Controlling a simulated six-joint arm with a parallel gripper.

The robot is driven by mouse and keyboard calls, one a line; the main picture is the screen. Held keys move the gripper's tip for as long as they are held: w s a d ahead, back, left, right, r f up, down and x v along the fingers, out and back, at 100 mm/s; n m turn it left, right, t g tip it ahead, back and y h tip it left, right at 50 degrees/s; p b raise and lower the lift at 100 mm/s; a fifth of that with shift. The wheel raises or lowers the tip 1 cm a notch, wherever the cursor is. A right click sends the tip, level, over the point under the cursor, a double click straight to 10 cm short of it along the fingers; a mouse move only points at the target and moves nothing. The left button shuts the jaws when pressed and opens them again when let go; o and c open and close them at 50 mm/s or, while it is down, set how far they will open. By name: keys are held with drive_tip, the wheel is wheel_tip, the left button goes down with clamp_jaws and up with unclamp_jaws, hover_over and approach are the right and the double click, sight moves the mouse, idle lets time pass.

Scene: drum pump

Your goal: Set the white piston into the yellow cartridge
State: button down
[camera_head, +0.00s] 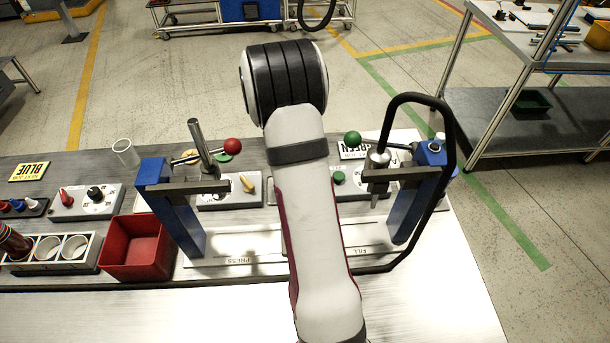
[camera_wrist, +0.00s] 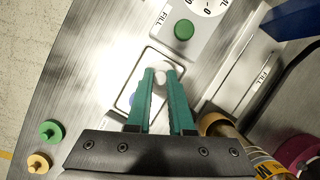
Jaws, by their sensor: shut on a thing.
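My gripper (camera_wrist: 163,80) shows in the wrist view with two green fingers. They are shut on a small white piece, which looks like the white piston (camera_wrist: 162,76), at the fingertips. A cylinder with a yellow-brown rim and a yellow label, which looks like the yellow cartridge (camera_wrist: 236,137), is to the right of the fingers, apart from them. Its far end is cut off by the frame. In the head view my arm hides the gripper and piston, and I cannot make out the yellow cartridge there.
The press stand (camera_head: 184,215) and fill stand (camera_head: 413,205) rise from the bench. A red bin (camera_head: 138,252) and a rack (camera_head: 53,254) stand at left. A dark red round part (camera_wrist: 297,152) is at the wrist view's right edge. Green (camera_wrist: 51,131) and yellow (camera_wrist: 39,162) knobbed pieces lie at lower left.

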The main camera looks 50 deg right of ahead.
drive_tip(key=v, duration=0.4)
drive_tip(key=shift+s+d+r, duration=0.1)
drive_tip(key=shift+s+r, duration=0.3)
drive_tip(key=s+a+r+n+t, duration=0.1)
drive_tip(key=s+a+r+n, duration=0.3)
drive_tip(key=s+a+r, duration=0.6)
drive_tip(key=shift+w+a+f, duration=0.3)
drive_tip(key=shift+a+f, duration=0.05)
drive_tip(key=shift+f, duration=0.25)
drive_tip(key=shift+w+a+f, duration=0.25)
drive_tip(key=shift+a+f, duration=0.1)
drive_tip(key=shift+f, duration=0.2)
drive_tip(key=shift+w+a+f, duration=0.3)
drive_tip(key=shift+a+f, duration=0.05)
drive_tip(key=shift+f, duration=0.25)
drive_tip(key=shift+f, duration=0.45)
drive_tip(key=c, duration=0.7)
unclamp_jaws()
drive_tip(key=o, duration=0.3)
